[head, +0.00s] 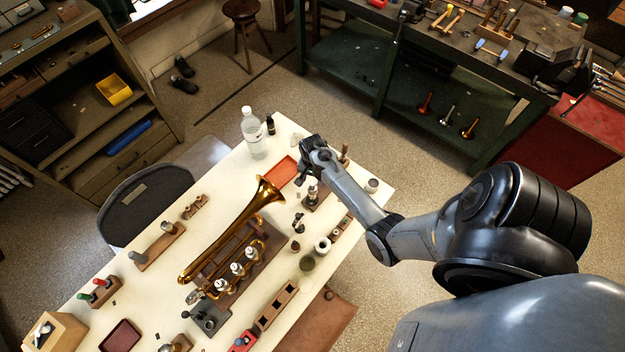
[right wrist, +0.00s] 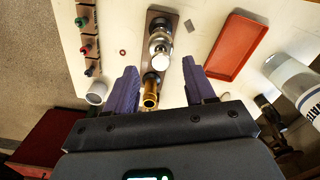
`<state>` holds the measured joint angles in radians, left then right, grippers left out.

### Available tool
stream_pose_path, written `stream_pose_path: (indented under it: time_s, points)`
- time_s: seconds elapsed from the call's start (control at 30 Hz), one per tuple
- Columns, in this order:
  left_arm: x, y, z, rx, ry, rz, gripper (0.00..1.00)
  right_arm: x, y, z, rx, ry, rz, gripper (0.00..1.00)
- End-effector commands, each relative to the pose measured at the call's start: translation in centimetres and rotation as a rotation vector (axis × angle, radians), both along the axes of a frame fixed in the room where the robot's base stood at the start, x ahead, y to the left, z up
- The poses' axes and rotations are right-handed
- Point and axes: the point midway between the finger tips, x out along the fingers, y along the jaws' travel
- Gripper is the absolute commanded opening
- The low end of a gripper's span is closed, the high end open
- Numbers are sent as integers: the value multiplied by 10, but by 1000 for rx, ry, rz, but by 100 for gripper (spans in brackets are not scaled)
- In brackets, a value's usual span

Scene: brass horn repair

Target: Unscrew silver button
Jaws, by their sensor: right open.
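A silver button (right wrist: 161,59) with a round pale top shows on a valve piece standing in a wooden block (right wrist: 157,18) in the right wrist view. In the head view my right gripper (head: 306,150) is over the far end of the table, just beyond the block with the silver valve piece (head: 313,193). My left gripper is not in view.
A red tray (head: 282,171) and a clear bottle (head: 253,134) are left of my right gripper in the head view. A brass horn (head: 232,228) lies mid-table on a wooden stand.

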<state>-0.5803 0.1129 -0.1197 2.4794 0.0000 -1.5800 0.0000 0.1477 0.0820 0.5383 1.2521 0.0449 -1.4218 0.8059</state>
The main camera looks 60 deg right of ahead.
Motion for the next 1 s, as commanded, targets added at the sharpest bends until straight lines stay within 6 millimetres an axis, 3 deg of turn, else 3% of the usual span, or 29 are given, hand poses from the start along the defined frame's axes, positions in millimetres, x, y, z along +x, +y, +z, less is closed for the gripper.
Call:
stream_pose_path:
  time_s: [0.2, 0.6, 0.93, 1.0]
  points:
    - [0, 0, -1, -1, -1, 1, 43, 1, -1, -18, -1, -1, 0, 54]
    - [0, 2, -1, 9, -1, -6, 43, 1, 0, -22, -1, -1, 0, 54]
    - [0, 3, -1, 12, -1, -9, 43, 0, 0, -22, -1, -1, 0, 4]
    - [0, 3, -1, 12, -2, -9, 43, 0, 0, -22, -1, -1, 0, 0]
